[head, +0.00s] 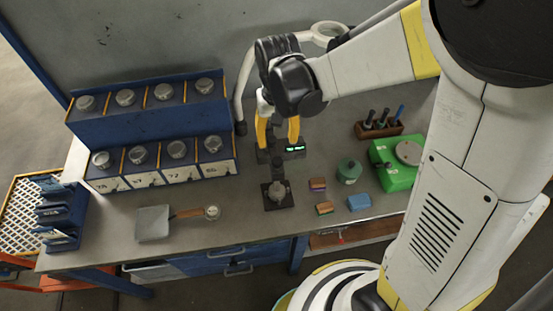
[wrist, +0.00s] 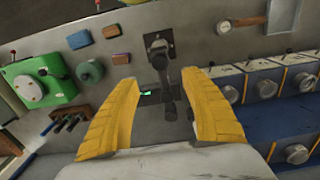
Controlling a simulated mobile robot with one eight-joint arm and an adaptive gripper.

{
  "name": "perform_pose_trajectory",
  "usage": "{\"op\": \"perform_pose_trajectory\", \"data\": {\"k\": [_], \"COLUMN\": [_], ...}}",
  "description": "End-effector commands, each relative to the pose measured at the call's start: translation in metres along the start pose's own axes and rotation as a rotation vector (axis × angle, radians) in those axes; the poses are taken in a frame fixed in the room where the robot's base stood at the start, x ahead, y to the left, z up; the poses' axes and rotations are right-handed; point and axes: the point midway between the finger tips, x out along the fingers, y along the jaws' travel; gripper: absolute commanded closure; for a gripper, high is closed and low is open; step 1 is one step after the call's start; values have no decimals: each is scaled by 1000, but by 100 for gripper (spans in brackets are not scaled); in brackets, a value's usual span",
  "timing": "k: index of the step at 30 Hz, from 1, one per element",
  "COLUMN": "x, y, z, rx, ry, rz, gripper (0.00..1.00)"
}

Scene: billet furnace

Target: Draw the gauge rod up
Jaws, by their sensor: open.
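A dark gauge with an upright rod (head: 279,190) stands on a small black plate on the bench, below my gripper in the head view. The wrist view shows the gauge rod (wrist: 161,62) between and beyond the fingertips, with its plate farther up the picture. My gripper (head: 279,128) has two yellow fingers spread apart with nothing held. They also show in the wrist view (wrist: 160,80). I cannot tell how far the fingers are above the rod. A small green-lit display (head: 294,148) sits just behind the gauge.
A blue rack with several knobbed boxes (head: 140,160) stands at left. A flat-bladed tool (head: 153,222) lies in front of it. Small blocks (head: 359,202), a green round pot (head: 349,170), a green box (head: 396,175) and a pen holder (head: 378,131) stand to the right.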

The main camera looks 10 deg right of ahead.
Motion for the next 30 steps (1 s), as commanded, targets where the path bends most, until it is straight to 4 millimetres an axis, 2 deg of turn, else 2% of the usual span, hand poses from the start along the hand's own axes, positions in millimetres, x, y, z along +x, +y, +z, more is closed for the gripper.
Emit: {"op": "perform_pose_trajectory", "data": {"k": [21,30], "x": [-58,-60], "y": [0,0], "z": [0,0], "rx": [0,0], "ry": [0,0], "rz": [0,0], "gripper": [46,46]}}
